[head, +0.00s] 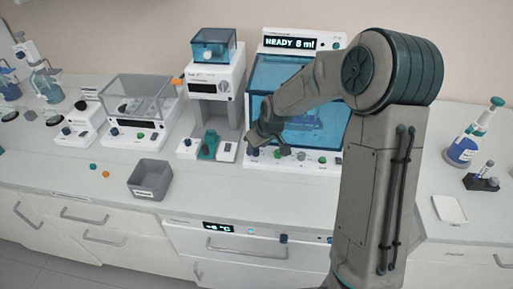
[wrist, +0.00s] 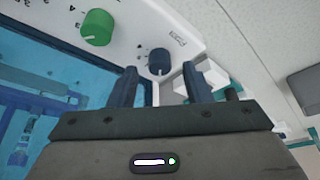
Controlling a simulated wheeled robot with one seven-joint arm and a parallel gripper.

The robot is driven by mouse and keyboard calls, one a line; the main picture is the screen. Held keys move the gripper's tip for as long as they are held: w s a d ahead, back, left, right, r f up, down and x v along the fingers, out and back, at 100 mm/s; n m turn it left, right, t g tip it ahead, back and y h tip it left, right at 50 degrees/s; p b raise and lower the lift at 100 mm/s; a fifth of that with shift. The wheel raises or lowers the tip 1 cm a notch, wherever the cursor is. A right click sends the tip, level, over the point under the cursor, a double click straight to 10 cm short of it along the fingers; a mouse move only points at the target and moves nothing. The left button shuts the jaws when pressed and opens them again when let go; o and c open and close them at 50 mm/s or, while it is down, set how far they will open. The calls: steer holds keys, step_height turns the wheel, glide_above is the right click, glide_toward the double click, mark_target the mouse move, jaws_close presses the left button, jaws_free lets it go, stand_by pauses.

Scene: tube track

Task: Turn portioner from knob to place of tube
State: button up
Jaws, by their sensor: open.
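The machine I take to be the portioner (head: 290,40) stands at the back of the bench, with a blue transparent front and a display reading READY 8 ml. Its front panel has a green knob (wrist: 97,27) and a dark blue knob (wrist: 160,61) with a light pointer mark. My gripper (head: 256,139) is at the panel's left end. In the wrist view its open fingers (wrist: 160,72) point at the dark blue knob, one to each side; I cannot tell if they touch it. Shapes inside the blue front are unclear, and I cannot make out a tube there.
Left of the machine stand a dispenser with a blue hopper (head: 213,46) and a device with a clear box (head: 139,98). A grey bin (head: 150,179) sits near the front edge. A bottle (head: 466,146) and small dark stand (head: 482,182) are at right. My arm hides the machine's right side.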

mark_target(263, 161)
steer(key=v, duration=0.6)
steer(key=shift+b, duration=0.35)
steer(key=shift+s, duration=0.1)
steer(key=s+d+r+m+h, duration=0.1)
steer(key=s+d+r+m, duration=0.1)
steer(key=s, duration=0.7)
steer(key=s+d+r+m, duration=0.2)
steer(key=s+d+r, duration=0.2)
steer(key=s, duration=0.5)
steer(key=s+d+r+m+h, duration=0.1)
steer(key=s+d+r+m, duration=0.2)
steer(key=s, duration=0.6)
steer(key=shift+h, duration=0.3)
steer(key=shift+d, duration=0.15)
